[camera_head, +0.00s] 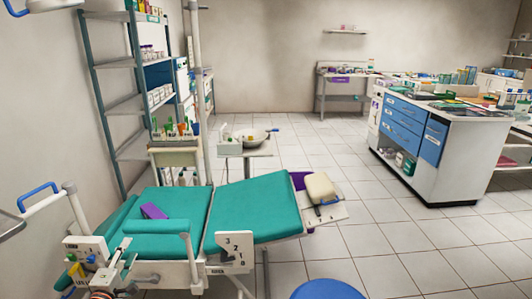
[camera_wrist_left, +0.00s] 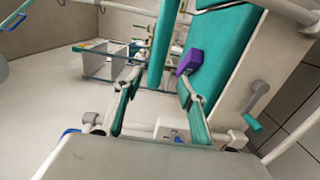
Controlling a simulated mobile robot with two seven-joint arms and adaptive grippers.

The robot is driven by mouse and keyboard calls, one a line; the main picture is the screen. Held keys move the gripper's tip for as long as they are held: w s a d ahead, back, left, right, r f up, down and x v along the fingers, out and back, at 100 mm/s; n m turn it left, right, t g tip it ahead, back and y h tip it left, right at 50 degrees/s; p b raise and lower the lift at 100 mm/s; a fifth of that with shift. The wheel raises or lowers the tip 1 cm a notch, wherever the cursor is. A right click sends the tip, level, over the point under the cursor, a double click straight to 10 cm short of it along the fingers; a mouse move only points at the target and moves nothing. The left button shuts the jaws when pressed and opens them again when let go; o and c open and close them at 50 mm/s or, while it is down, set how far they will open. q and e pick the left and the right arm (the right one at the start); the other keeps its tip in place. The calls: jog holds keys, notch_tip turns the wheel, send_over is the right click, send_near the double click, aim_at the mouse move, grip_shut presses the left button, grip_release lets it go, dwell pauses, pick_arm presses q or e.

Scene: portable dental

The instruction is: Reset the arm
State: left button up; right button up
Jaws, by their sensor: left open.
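My left gripper (camera_head: 120,260) is low at the left in the head view, by the near left end of the teal dental chair (camera_head: 245,213). In the left wrist view its two fingers (camera_wrist_left: 161,76) stand wide apart with nothing between them. A purple box (camera_head: 153,211) lies on the chair's left section. My right gripper is not in view.
A grey shelf rack (camera_head: 120,105) stands along the left wall. A small side table (camera_head: 245,152) with a bowl stands behind the chair. A blue stool (camera_head: 327,289) is at the front. A white and blue cabinet (camera_head: 405,140) stands right. The tiled floor between is clear.

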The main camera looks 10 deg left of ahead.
pick_arm(q)
jog(key=s+d+f+m+g+h+p, duration=0.1)
jog(key=s+d+f+m+g+h, duration=0.1)
jog(key=s+d+f+m, duration=0.5)
jog(key=s+d+m+g+h+p, duration=0.15)
jog(key=s+d+m, duration=0.3)
jog(key=d, duration=0.65)
jog(key=s+d+f+m+g+h, duration=0.15)
jog(key=s+d+f+m, duration=0.25)
jog(key=s+d+m, duration=0.4)
jog(key=s+d+m+g+h+p, duration=0.1)
jog(key=s+d+m, duration=0.4)
jog(key=s+d, duration=0.5)
jog(key=shift+s+d+r+g+h, duration=0.15)
jog(key=shift+s+d+g+h, duration=0.15)
jog(key=shift+d+g, duration=0.2)
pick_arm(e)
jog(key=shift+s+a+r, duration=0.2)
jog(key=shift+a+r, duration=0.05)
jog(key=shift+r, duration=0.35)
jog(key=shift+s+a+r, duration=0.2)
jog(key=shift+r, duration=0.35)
pick_arm(q)
jog(key=shift+w+m, duration=0.1)
jog(key=shift+m, duration=0.15)
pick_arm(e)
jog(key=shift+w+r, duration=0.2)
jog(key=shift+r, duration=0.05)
